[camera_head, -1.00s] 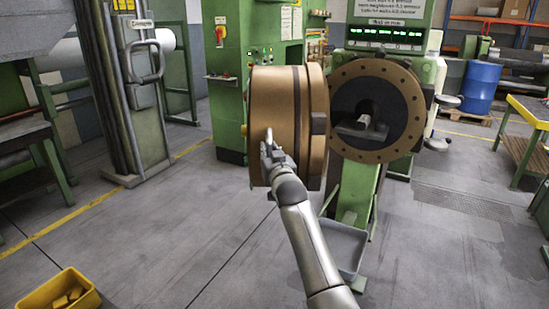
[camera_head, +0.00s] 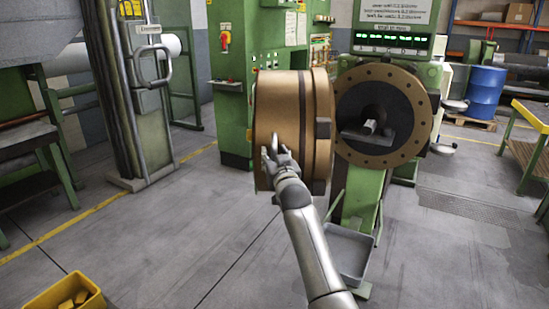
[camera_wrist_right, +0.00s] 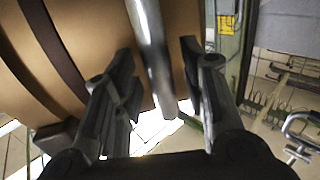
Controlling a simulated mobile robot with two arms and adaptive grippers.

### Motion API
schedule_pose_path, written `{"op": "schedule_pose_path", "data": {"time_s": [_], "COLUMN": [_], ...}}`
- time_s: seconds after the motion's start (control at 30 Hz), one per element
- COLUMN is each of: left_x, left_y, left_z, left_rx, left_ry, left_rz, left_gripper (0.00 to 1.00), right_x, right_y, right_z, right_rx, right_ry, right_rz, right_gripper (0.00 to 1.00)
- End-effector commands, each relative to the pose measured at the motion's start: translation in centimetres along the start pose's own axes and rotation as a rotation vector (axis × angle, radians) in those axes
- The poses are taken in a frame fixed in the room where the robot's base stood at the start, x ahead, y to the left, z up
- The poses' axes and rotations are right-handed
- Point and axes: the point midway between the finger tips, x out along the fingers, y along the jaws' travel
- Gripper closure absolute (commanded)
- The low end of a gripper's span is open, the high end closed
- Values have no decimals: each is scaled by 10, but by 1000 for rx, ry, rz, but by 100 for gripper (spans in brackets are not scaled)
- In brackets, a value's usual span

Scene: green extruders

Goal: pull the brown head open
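The brown head (camera_head: 280,112), a thick round drum with a dark band, stands swung out to the left of the dark round opening (camera_head: 375,112) with its bolted brown ring. A metal handle (camera_head: 275,138) sticks out from the head's near left side. My right gripper (camera_head: 275,157) is at this handle. In the right wrist view the handle is a shiny bar (camera_wrist_right: 152,60) between the two fingers of my right gripper (camera_wrist_right: 160,72). The fingers stand apart, with visible gaps beside the bar. The brown surface (camera_wrist_right: 92,35) lies behind them. My left gripper is not in view.
A green control cabinet (camera_head: 232,85) stands behind the head. A grey tray (camera_head: 350,252) sits low below the opening. A yellow bin (camera_head: 62,292) is on the floor at lower left. The floor left of the head is clear.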

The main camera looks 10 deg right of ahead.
Motion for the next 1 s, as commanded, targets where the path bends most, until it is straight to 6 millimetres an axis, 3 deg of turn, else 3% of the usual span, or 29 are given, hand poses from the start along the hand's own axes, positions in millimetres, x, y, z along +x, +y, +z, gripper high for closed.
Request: {"op": "schedule_pose_path", "data": {"time_s": [0.37, 1.0], "left_x": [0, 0], "left_y": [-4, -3], "left_z": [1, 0], "left_rx": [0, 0], "left_ry": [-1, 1], "left_rz": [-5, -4], "left_gripper": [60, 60], "right_x": [-17, -100], "right_y": [0, 0], "right_z": [1, 1], "right_rx": [1, 1], "right_ry": [-1, 0], "right_rz": [1, 0], "right_gripper": [61, 61]}}
